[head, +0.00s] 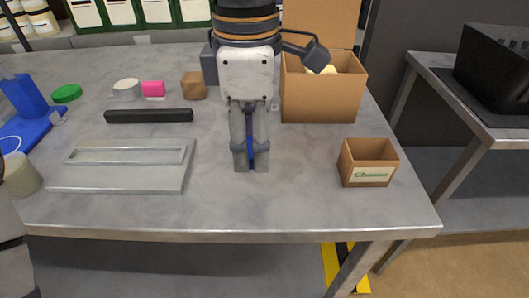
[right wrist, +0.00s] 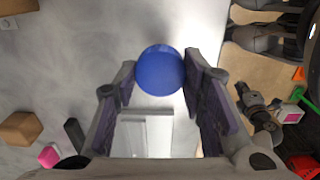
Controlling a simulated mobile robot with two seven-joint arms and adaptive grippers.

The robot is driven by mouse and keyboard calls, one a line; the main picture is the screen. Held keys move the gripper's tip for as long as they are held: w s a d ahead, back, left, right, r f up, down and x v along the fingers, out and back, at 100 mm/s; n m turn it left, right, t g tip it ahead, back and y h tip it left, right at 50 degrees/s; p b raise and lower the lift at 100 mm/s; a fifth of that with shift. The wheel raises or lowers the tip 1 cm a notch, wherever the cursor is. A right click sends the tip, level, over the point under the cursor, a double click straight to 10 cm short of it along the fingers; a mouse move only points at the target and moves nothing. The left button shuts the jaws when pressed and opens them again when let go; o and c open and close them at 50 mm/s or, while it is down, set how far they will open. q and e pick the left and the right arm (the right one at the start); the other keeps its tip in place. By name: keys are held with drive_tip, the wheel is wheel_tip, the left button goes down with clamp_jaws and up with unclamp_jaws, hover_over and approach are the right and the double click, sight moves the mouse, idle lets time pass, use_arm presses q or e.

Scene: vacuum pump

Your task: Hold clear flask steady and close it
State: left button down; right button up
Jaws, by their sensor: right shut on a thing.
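My right gripper (head: 251,166) points down over the middle of the table in the head view. It is shut on a blue lid (head: 251,150), which shows there as a thin strip between the fingers. In the right wrist view the blue lid (right wrist: 159,70) is a round disc between the fingertips of my right gripper (right wrist: 160,76). A pale, cloudy cylinder (head: 21,176) stands at the left edge of the head view; I cannot tell if it is the clear flask. Part of my left arm shows below it, but I do not make out the left gripper.
A grey slotted tray (head: 120,178) and a black bar (head: 148,116) lie left of my right gripper. Behind are a pink block (head: 153,88), a brown block (head: 194,85) and a green lid (head: 67,93). Cardboard boxes (head: 323,98) (head: 368,162) stand right. The table front is clear.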

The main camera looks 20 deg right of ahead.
drive_tip(key=s+a+r, duration=0.4)
drive_tip(key=a+r, duration=0.3)
drive_tip(key=a, duration=0.4)
drive_tip(key=shift+s, duration=0.25)
drive_tip(key=shift+r, duration=0.1)
